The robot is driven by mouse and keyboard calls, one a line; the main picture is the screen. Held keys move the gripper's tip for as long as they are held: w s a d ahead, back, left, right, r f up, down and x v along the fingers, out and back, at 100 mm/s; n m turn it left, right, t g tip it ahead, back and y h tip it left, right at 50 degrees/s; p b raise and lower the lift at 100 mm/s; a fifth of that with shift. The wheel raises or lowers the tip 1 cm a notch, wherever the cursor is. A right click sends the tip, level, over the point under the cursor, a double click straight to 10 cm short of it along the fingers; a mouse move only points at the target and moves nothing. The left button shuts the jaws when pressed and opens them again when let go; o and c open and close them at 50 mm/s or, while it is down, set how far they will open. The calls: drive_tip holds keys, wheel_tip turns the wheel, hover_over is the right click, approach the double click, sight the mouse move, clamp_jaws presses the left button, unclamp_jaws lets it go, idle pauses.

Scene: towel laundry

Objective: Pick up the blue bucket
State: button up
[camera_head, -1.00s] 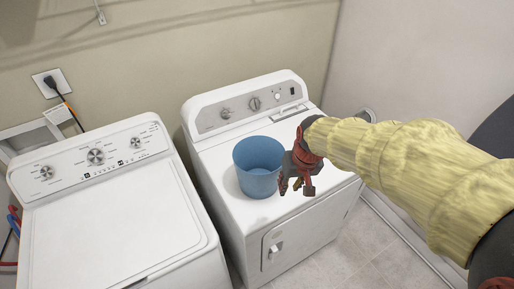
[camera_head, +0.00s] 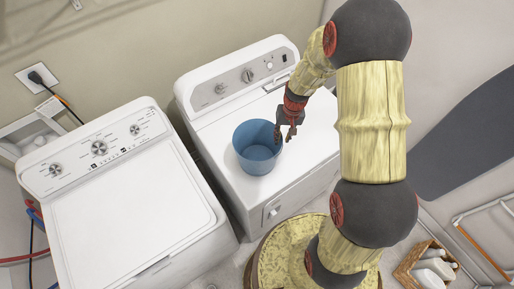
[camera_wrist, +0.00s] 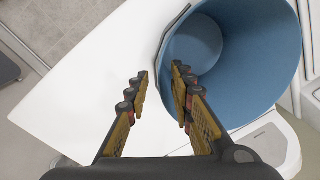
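The blue bucket (camera_head: 258,158) stands upright on top of the right white machine (camera_head: 215,133). My gripper (camera_head: 285,136) is at the bucket's right rim in the head view, pointing down. In the wrist view the gripper (camera_wrist: 160,80) is open, with a clear gap between its two fingers. There the bucket (camera_wrist: 245,60) fills the upper right, and I look into its hollow. The right finger overlaps the bucket's opening and the left finger lies outside it, so the near rim runs between them in the picture. I cannot tell whether the fingers touch the wall.
A white washer (camera_head: 130,215) stands to the left, with a narrow gap between the machines. A control panel (camera_head: 240,82) rises behind the bucket. A basket with bottles (camera_head: 428,268) and a rack (camera_head: 490,230) are on the floor at lower right. The machine top around the bucket is bare.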

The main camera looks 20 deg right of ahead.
sight(279, 147)
drive_tip(key=f, duration=0.4)
drive_tip(key=a+f+p, duration=0.1)
drive_tip(key=f, duration=0.2)
drive_tip(key=shift+s, duration=0.1)
drive_tip(key=shift+c, duration=0.5)
clamp_jaws()
drive_tip(key=shift+r, duration=0.1)
